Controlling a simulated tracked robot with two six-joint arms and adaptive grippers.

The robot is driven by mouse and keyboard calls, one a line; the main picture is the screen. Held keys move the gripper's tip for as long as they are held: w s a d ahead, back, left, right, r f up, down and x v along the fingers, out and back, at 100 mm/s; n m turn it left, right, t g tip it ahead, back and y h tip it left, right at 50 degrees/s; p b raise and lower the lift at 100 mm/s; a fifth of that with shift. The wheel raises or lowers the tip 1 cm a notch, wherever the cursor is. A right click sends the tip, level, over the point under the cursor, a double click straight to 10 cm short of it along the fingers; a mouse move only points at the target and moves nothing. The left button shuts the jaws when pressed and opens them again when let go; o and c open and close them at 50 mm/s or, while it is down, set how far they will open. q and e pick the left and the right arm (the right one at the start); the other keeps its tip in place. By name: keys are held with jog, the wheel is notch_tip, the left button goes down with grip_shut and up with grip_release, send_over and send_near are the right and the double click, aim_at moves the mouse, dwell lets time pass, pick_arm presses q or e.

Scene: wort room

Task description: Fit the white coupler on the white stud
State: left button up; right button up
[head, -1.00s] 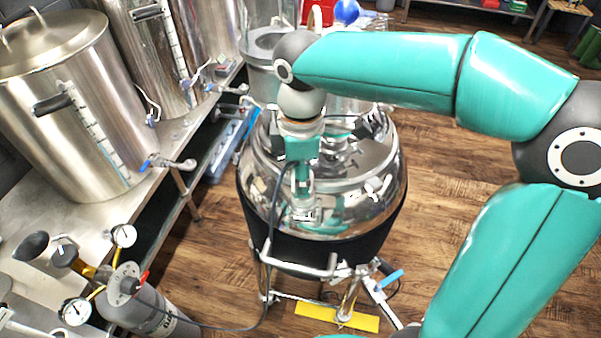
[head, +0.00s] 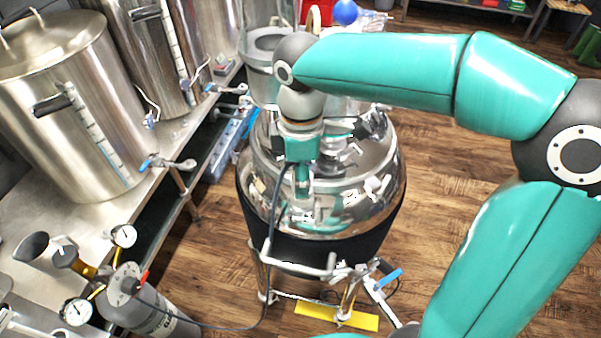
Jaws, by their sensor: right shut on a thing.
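My right gripper (head: 304,194) points down over the shiny dome of the round steel vessel (head: 375,190). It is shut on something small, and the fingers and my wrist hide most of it. A dark hose (head: 270,240) comes up to the gripper from below. I cannot make out the white coupler clearly; it may be the thing in the gripper. I cannot pick out the white stud among the bright reflections and fittings on the vessel's top. My left gripper is not in view.
Steel kettles (head: 75,110) with taps stand on the bench at left. A gas cylinder (head: 150,312) with gauges (head: 124,236) stands at lower left. The vessel's stand has a blue-handled valve (head: 388,279) and a yellow plate (head: 337,316). Wooden floor (head: 440,190) is open at right.

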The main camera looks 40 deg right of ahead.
jog(key=shift+f+b, duration=0.4)
jog(key=shift+f, duration=0.1)
jog(key=o, duration=0.9)
notch_tip(320, 180, up, 11)
jog(key=p, duration=1)
dwell(0.4)
